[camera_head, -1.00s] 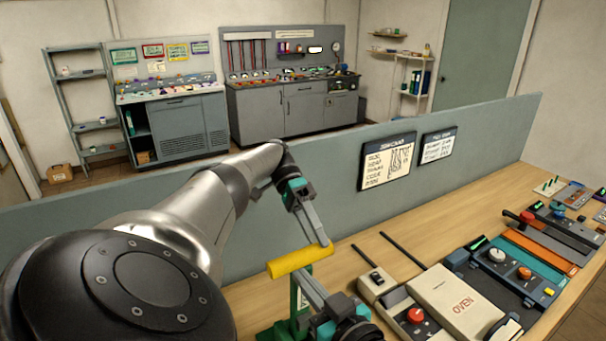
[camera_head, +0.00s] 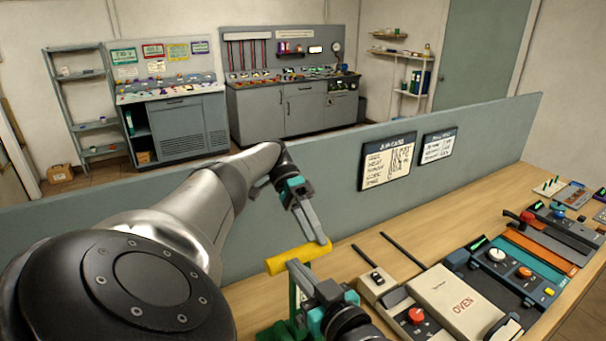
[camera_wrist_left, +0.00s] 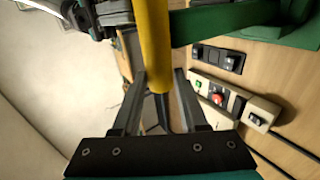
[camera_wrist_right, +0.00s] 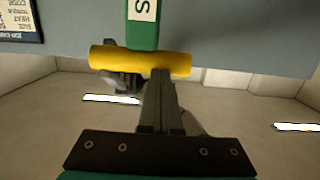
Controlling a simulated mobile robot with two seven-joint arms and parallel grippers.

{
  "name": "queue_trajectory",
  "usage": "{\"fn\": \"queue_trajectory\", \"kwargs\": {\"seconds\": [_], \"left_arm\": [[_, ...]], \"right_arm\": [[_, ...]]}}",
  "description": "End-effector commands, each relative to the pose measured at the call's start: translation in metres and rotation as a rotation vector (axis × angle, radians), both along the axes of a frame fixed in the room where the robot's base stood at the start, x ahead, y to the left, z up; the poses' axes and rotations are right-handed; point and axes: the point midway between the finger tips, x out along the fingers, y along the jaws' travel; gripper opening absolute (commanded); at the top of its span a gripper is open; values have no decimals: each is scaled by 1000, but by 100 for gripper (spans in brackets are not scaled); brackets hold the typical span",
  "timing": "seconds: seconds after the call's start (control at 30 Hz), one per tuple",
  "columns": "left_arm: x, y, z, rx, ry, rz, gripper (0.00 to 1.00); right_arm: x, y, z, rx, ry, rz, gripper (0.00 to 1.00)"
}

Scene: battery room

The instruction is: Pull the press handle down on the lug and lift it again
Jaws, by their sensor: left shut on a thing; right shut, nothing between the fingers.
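The press handle (camera_head: 284,264) is a yellow bar, lying nearly level on the green press (camera_head: 283,330) at the front of the bench. My left gripper (camera_head: 323,241) is shut on the handle near its right end. In the left wrist view the handle (camera_wrist_left: 152,45) runs between the fingers (camera_wrist_left: 158,88). My right gripper (camera_head: 293,266) is shut and empty, its fingertips close to the handle. In the right wrist view the closed fingers (camera_wrist_right: 160,82) meet the bar (camera_wrist_right: 140,61) in the picture; I cannot tell whether they touch. The lug is not visible.
A grey partition (camera_head: 300,205) stands behind the bench. To the right lie a box with a black switch (camera_head: 376,281), a cream OVEN unit (camera_head: 450,297) and several control panels. Two thin black rods (camera_head: 402,249) lie on bare wood behind them.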

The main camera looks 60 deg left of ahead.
Motion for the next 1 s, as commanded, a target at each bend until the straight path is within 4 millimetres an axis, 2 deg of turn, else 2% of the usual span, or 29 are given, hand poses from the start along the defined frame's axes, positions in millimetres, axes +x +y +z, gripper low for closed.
{"fn": "queue_trajectory", "kwargs": {"seconds": [0.03, 0.07, 0.1, 0.33, 1.0], "left_arm": [[-5, -4, -21, 29, 44, -14, 0], [-5, -4, -21, 29, 44, -16, 0], [-5, -4, -21, 29, 44, -16, 45], [-4, -4, -20, 28, 42, -15, 70], [-3, -3, -15, 24, 35, -13, 72]], "right_arm": [[0, 1, -1, 2, -1, 0, 0], [0, 1, -1, 2, -1, 0, 0], [0, 1, -1, 2, -1, 0, 0], [0, 1, -1, 0, -1, 0, 0], [0, 0, 0, 1, 0, 0, 0]]}}
